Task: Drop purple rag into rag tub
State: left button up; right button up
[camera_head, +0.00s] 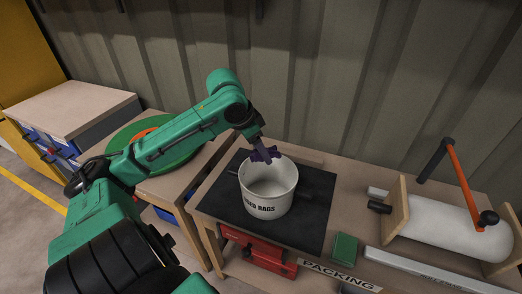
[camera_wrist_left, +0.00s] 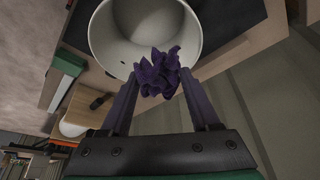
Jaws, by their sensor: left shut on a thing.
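The purple rag (camera_head: 265,154) is a crumpled dark bundle in the fingers of my left gripper (camera_head: 258,146). In the left wrist view the rag (camera_wrist_left: 158,74) sits between the two fingertips of the gripper (camera_wrist_left: 160,82), which is shut on it. The rag tub (camera_head: 268,190) is a white round bucket with lettering that ends in "RAGS", upright on a black mat. The rag is at the tub's far rim, overlapping the opening in the picture. The tub's wall (camera_wrist_left: 104,42) also shows behind the rag in the left wrist view. My right gripper is not in view.
The black mat (camera_head: 312,215) lies on a wooden bench. To the right are a green box (camera_head: 345,247), a white roll (camera_head: 440,228) in a wooden stand and an orange-handled arm (camera_head: 462,185). A red box (camera_head: 258,255) is under the bench top. A corrugated wall stands behind.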

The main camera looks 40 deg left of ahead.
pick_arm(q)
jog(key=shift+f, duration=0.1)
jog(key=shift+s, duration=0.15)
jog(key=o, duration=1.4)
jog(key=shift+c, duration=0.2)
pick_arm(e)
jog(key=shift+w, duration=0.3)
pick_arm(q)
jog(key=shift+r, duration=0.2)
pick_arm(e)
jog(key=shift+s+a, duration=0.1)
pick_arm(q)
jog(key=p+v, duration=0.1)
jog(key=v, duration=1.3)
jog(key=shift+r+p, duration=0.2)
jog(key=shift+p, duration=0.1)
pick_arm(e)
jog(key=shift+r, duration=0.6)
